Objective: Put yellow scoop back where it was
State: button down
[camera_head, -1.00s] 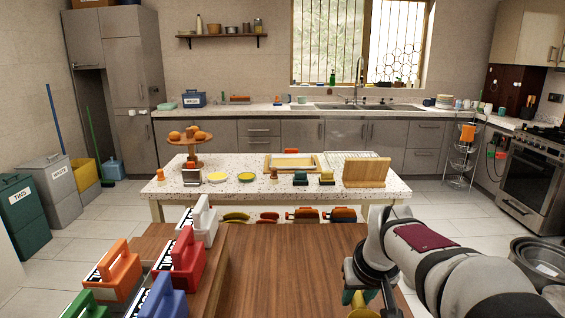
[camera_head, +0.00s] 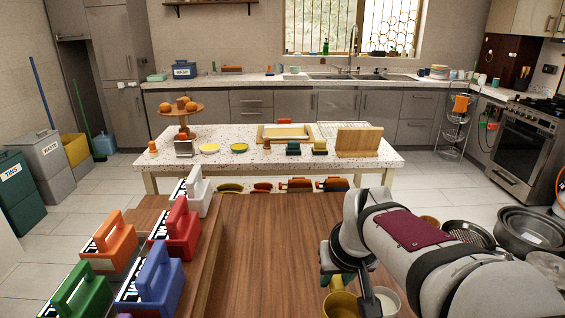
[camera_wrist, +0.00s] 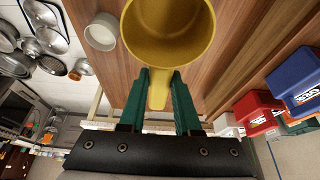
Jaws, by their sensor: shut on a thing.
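The yellow scoop (camera_head: 341,304) shows at the bottom edge of the head view, partly cut off and just below my gripper (camera_head: 338,280). In the wrist view the scoop's round bowl (camera_wrist: 172,58) faces the camera, with its handle between the two green fingers of my gripper (camera_wrist: 165,92). The gripper is shut on that handle. The bowl is over the brown wooden table (camera_head: 265,250); I cannot tell whether it touches the top.
A small white cup (camera_head: 388,298) stands beside the scoop; it also shows in the wrist view (camera_wrist: 101,32). Red (camera_head: 180,232), blue (camera_head: 153,284), green and orange caddies line the left. Pots (camera_head: 530,232) stand at the right. The table's middle is clear.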

jog(key=w+d+f, duration=0.4)
jog(key=w+f, duration=0.3)
jog(key=w, duration=0.1)
jog(key=w+d+f, duration=0.4)
jog(key=w+f, duration=0.3)
jog(key=w, duration=0.1)
jog(key=w+a+f, duration=0.1)
jog(key=a+f, duration=0.1)
jog(key=a, duration=0.1)
jog(key=w+a+f, duration=0.2)
jog(key=a+f, duration=0.1)
jog(key=w+a+f, duration=0.2)
jog(key=a, duration=0.2)
jog(key=shift+w+f, duration=0.15)
jog(key=shift+w, duration=0.05)
jog(key=shift+f, duration=0.35)
jog(key=shift+w+f, duration=0.1)
jog(key=shift+f, duration=1.6)
jog(key=shift+f, duration=0.15)
jog(key=c, duration=0.6)
grip_release()
